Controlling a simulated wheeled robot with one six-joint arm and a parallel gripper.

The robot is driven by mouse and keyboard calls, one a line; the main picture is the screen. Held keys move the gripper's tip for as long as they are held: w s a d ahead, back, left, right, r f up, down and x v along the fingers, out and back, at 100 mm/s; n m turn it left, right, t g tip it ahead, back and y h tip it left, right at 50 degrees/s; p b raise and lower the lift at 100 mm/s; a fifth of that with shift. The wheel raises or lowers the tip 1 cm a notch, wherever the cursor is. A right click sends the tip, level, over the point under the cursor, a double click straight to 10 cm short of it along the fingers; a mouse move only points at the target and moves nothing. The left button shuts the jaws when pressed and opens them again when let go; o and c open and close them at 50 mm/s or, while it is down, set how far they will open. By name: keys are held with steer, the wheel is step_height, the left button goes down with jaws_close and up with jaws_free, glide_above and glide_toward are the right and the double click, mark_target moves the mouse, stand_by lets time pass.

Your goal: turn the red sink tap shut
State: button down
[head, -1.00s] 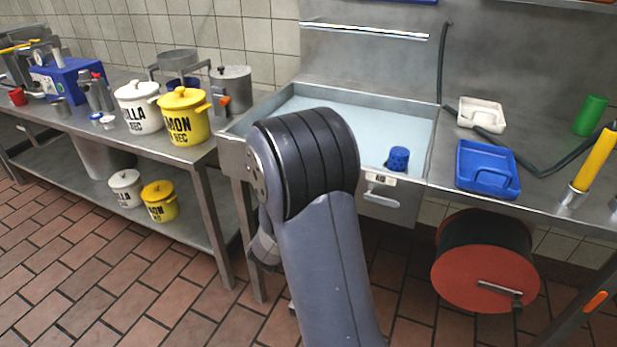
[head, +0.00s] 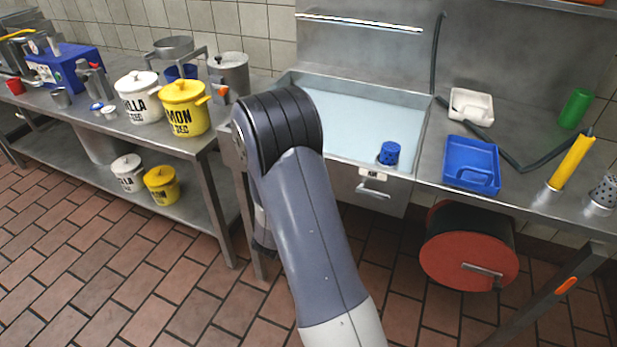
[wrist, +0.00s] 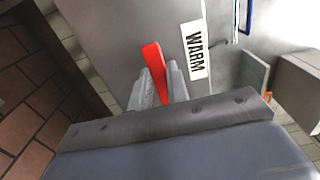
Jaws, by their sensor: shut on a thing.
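The red tap handle (wrist: 154,61) shows in the wrist view as a red lever between the two fingers of my gripper (wrist: 160,84). The fingers are shut on it, one on each side. My arm hides the tap and my gripper in the head view.
A counter at left carries a white pot (head: 139,97) and a yellow pot (head: 184,107). A blue tray (head: 470,160) lies right of the sink. A red-ended drum (head: 468,255) is below. The tiled floor (head: 120,275) in front is open.

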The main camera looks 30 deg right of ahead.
stand_by(0.3)
steer(key=c, duration=1.4)
jaws_free()
steer(key=shift+o, duration=0.2)
steer(key=shift+a, duration=0.1)
steer(key=v, duration=1)
steer(key=shift+s+a, duration=0.25)
steer(key=shift+s, duration=0.05)
steer(key=x, duration=1)
steer(key=shift+w+d, duration=0.3)
